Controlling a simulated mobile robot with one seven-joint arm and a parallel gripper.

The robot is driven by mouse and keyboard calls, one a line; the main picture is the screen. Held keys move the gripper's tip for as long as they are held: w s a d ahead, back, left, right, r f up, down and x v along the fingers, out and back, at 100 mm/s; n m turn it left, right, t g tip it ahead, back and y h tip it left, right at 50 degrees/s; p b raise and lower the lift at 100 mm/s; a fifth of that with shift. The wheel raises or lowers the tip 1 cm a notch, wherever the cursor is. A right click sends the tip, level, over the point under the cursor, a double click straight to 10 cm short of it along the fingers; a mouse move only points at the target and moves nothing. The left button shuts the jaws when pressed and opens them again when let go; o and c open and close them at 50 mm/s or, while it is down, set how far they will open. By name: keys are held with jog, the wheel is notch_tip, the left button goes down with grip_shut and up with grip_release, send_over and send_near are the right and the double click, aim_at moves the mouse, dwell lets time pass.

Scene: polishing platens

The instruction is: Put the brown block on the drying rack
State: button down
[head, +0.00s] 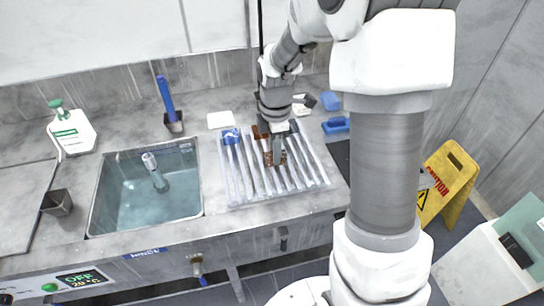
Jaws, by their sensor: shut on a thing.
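The drying rack (313,177) is a pale ribbed tray on the counter, right of the sink. My gripper (278,152) points down over the middle of the rack. It is shut on a brown block (268,159), which shows at the fingertips and is partly hidden by them. I cannot tell whether the block touches the ribs. Another brown piece (261,132) shows at the rack's back edge, partly behind my gripper. A blue block (231,137) sits at the rack's back left corner.
A sink (133,194) with water and a tap lies left of the rack. Behind the rack are a white block (220,119) and a dark holder with a blue-handled tool (167,98). A blue brush (337,125) lies at the right. The rack's front ribs are clear.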

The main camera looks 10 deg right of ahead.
jog(key=shift+w+a+f, duration=0.15)
jog(key=shift+w+f, duration=0.2)
jog(key=shift+f, duration=1.85)
jog(key=shift+f, duration=0.1)
jog(key=shift+f+b, duration=0.15)
jog(key=shift+b, duration=0.15)
jog(key=c, duration=0.7)
grip_release()
jog(key=shift+c, duration=0.2)
jog(key=shift+r, duration=0.2)
